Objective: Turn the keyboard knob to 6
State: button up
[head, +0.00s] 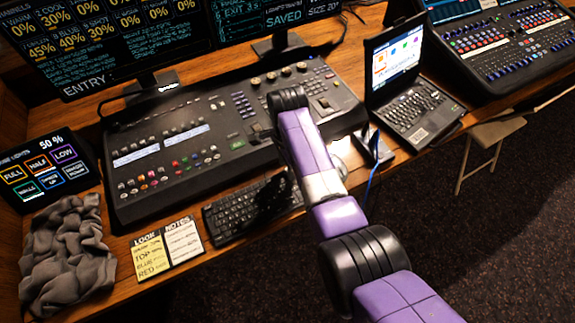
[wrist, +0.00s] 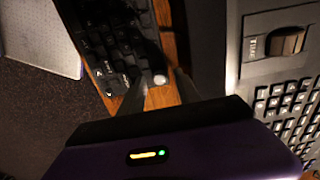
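The black keyboard (head: 235,212) lies on the wooden desk in front of the lighting console. In the wrist view its end (wrist: 118,40) shows, with a small pale round knob (wrist: 160,79) at its corner. My gripper (wrist: 162,76) is open, with one dark finger to the left of the knob and the other to the right. I cannot tell whether either finger touches it. No number or mark on the knob is readable. In the head view my arm and dark gripper (head: 275,197) hide the knob.
The large console (head: 180,150) stands close behind the keyboard. In the wrist view a larger dark knob (wrist: 288,40) and keys sit on a panel at the right. The notes cards (head: 183,240), grey cloth (head: 65,255) and laptop (head: 405,85) lie around.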

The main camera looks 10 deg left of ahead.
notch_tip(320, 180, up, 7)
jog(key=shift+r+b, duration=0.1)
jog(key=shift+b, duration=0.2)
dwell(0.5)
jog(key=w+a+r+n+t+y, duration=0.2)
jog(key=w+r+n+t+y, duration=0.15)
jog(key=w+n+t, duration=0.5)
jog(key=s+d+n+t+b, duration=0.25)
jog(key=s+d+t, duration=0.45)
jog(key=s+d, duration=0.95)
jog(key=s+d+r+h, duration=0.1)
jog(key=s+d, duration=0.2)
jog(key=s, duration=0.7)
jog(key=s+d+r+h+b, duration=0.1)
jog(key=s+d, duration=0.3)
jog(key=s, duration=0.7)
jog(key=s+d+r+h+b, duration=0.1)
jog(key=s+d, duration=0.2)
jog(key=s, duration=0.8)
jog(key=shift+s+d+r+g, duration=0.2)
jog(key=shift+d+r+g, duration=0.1)
jog(key=shift+g, duration=0.05)
